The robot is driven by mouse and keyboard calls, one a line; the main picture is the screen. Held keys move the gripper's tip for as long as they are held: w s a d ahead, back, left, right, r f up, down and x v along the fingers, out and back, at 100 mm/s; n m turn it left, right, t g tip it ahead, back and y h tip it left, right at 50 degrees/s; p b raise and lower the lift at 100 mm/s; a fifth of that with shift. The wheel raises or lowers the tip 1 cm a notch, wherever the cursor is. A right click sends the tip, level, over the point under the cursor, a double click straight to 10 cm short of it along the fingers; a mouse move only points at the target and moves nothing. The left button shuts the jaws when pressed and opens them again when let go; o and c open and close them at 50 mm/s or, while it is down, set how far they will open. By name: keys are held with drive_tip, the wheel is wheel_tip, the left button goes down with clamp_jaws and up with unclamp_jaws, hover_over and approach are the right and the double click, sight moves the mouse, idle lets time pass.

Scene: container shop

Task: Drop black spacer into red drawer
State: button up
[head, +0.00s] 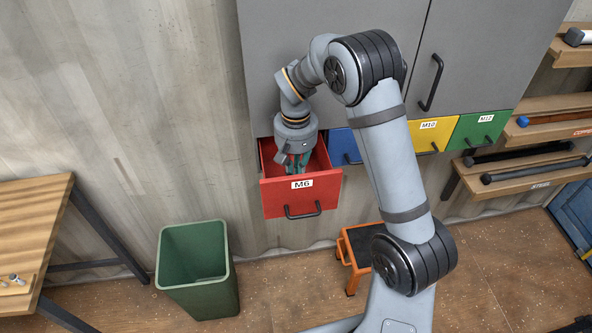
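The red drawer (335,187), labelled M6, is pulled out of the grey cabinet, and its inside shows from above. My gripper (297,168) points down into the drawer's opening, behind the front panel. Its greenish fingers are small in the head view, and their tips are partly hidden by the drawer front. I cannot tell whether they are apart or together. I do not see the black spacer; the drawer's floor is mostly hidden by my gripper and the front panel.
Blue (345,147), yellow (434,135) and green (483,128) drawers sit shut to the right. A green bin (196,285) stands on the floor below left, with a wooden table (35,215) beyond it. An orange step stool (345,245) stands below. Shelves hold bars at right.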

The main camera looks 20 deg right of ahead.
drive_tip(key=shift+f+b, duration=0.5)
drive_tip(key=shift+b, duration=0.1)
drive_tip(key=shift+f, duration=0.1)
drive_tip(key=o, duration=0.7)
drive_tip(key=shift+c, duration=0.2)
wheel_tip(320, 180, up, 13)
